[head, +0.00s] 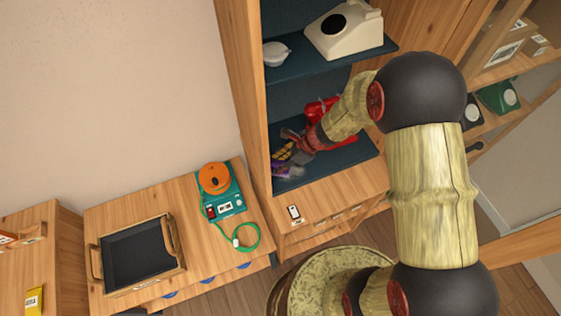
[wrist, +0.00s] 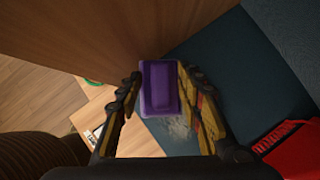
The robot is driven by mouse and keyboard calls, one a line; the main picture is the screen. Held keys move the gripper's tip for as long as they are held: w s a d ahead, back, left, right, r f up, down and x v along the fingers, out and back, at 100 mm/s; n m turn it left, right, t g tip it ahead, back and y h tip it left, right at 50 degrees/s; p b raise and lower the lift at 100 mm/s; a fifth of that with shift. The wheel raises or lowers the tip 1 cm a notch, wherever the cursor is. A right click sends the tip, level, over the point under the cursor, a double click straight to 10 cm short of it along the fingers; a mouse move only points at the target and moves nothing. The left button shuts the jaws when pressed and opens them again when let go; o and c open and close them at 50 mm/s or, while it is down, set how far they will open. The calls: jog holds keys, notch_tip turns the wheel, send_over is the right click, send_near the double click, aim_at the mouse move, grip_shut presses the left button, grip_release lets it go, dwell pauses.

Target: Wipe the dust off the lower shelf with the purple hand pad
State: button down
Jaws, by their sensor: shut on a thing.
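My gripper (wrist: 158,92) is shut on the purple hand pad (wrist: 158,86), which sits between its two fingers in the wrist view. In the head view the gripper (head: 284,158) reaches into the cabinet, with the pad (head: 281,168) low at its tip, near the left wall. The lower shelf (head: 345,165) is a dark blue board; it also shows in the wrist view (wrist: 212,62). A pale patch of dust (wrist: 179,129) lies on the shelf just below the pad in the wrist view. I cannot tell whether the pad touches the shelf.
A red phone (head: 320,110) stands on the lower shelf behind my arm. The upper shelf (head: 290,68) holds a cream dial phone (head: 343,28) and a small white bowl-like thing (head: 275,53). The cabinet's left side wall (head: 240,80) is close to the gripper.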

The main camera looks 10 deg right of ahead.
jog(key=shift+s+a+r+p, duration=0.1)
jog(key=shift+r+p, duration=1.1)
jog(key=shift+r, duration=0.35)
jog(key=shift+a+r+p, duration=0.1)
jog(key=shift+r+p, duration=1.1)
jog(key=shift+r, duration=0.3)
notch_tip(320, 180, up, 3)
jog(key=shift+r+p, duration=0.1)
jog(key=shift+p, duration=1.15)
